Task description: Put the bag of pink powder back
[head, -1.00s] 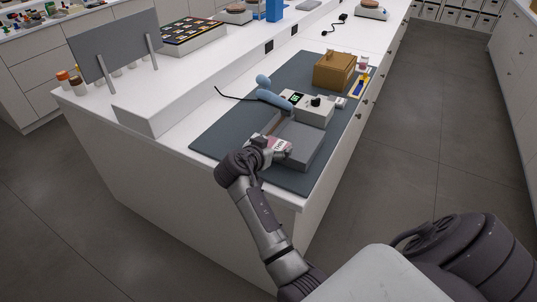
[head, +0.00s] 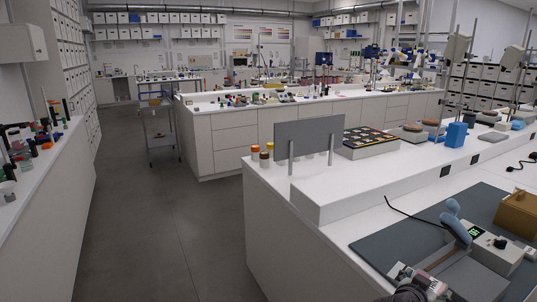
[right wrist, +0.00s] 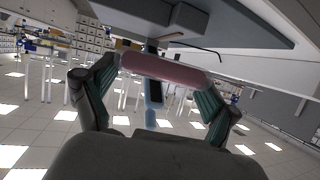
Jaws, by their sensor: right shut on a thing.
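The bag of pink powder shows in the right wrist view as a pink band (right wrist: 165,69) between my right gripper's fingers (right wrist: 160,78). My right gripper is shut on it. In the head view my right gripper (head: 422,284) is at the bottom edge, over the near part of the dark mat (head: 395,248), beside the grey device. A pale, labelled part of the bag (head: 405,273) shows there; the rest is hidden by the fingers or cut off. My left gripper is in neither view.
A white device with a green display (head: 497,252) and a blue-handled grey device (head: 468,279) stand on the mat, near a brown box (head: 517,214). A raised white shelf (head: 345,192) runs behind, with a grey panel (head: 309,137), jars and a colour tray (head: 367,152). Open floor lies left.

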